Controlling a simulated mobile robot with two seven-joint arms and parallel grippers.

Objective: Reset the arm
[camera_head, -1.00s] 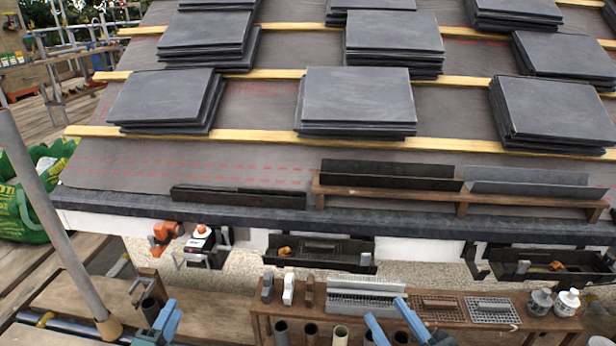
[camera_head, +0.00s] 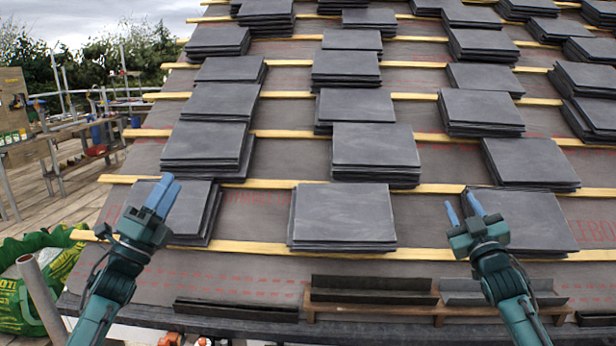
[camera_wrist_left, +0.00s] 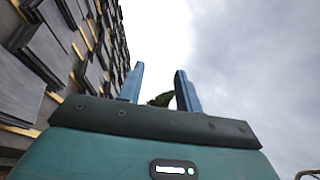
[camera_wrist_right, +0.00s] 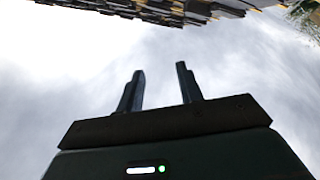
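My left gripper (camera_head: 162,196) is raised in front of the lower left slate stack (camera_head: 196,215) in the head view, fingers pointing up. Its blue fingers stand apart with nothing between them in the left wrist view (camera_wrist_left: 160,90). My right gripper (camera_head: 461,208) is raised in front of the lower right slate stack (camera_head: 530,222), fingers also pointing up. In the right wrist view (camera_wrist_right: 160,88) its two fingers are apart with only sky between them. Both arms come up from the bottom of the head view, well apart from each other.
The roof slope carries several dark slate stacks on yellow battens (camera_head: 270,248). A wooden rack (camera_head: 400,312) with dark lengths sits at the lower roof edge. A green bag (camera_head: 22,295) and a grey pole (camera_head: 42,300) are at lower left.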

